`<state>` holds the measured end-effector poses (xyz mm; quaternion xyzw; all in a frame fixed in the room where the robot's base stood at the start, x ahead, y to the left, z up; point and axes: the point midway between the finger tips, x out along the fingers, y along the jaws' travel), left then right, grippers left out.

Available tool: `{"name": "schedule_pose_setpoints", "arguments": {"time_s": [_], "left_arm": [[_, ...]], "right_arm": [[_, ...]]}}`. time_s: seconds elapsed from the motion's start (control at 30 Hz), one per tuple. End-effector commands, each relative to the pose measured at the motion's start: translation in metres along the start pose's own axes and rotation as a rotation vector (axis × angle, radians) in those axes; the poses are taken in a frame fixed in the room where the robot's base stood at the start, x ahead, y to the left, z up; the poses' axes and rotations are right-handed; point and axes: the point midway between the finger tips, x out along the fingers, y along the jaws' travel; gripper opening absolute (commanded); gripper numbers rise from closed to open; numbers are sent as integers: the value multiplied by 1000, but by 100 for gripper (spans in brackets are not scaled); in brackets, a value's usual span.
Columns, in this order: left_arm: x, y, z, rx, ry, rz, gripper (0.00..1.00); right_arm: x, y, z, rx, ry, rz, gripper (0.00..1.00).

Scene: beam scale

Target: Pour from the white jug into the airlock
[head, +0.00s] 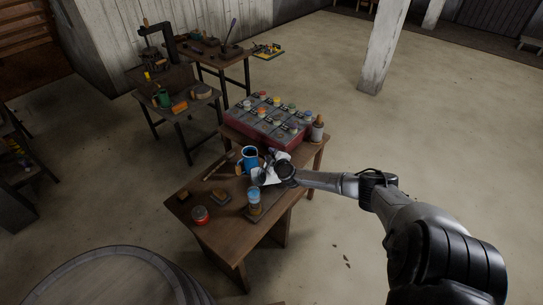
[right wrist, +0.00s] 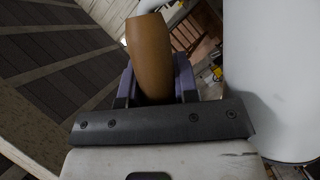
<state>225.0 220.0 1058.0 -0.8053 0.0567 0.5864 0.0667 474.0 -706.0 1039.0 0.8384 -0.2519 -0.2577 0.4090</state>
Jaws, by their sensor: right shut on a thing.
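My right gripper (head: 280,171) is over the worktable, shut on the brown handle (right wrist: 151,55) of the white jug. The jug's smooth white body (right wrist: 275,75) fills the right of the right wrist view. In the head view the pale jug (head: 259,176) is small and partly hidden by the gripper; it looks tilted, its mouth toward the left. A small clear cylinder with a blue upper part (head: 254,197) stands just below it in the picture, perhaps the airlock. I cannot tell whether anything flows. My left gripper is not in view.
A blue mug (head: 250,157) stands close behind the jug. A red crate of jars (head: 262,135) and a bottle (head: 317,130) are at the table's back. A barrel (head: 105,280) stands in front.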

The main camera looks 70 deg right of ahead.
Motion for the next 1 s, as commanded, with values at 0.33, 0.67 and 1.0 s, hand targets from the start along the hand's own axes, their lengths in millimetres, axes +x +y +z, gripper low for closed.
{"name": "schedule_pose_setpoints", "arguments": {"time_s": [0.33, 0.67, 1.0], "left_arm": [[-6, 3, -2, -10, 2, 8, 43], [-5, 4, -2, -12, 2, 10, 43], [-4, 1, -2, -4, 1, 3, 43]], "right_arm": [[-5, 22, -14, -1, 2, 2, 0], [-10, 41, -27, -2, 3, 2, 0], [-15, 56, -37, 0, 3, 2, 0]]}}
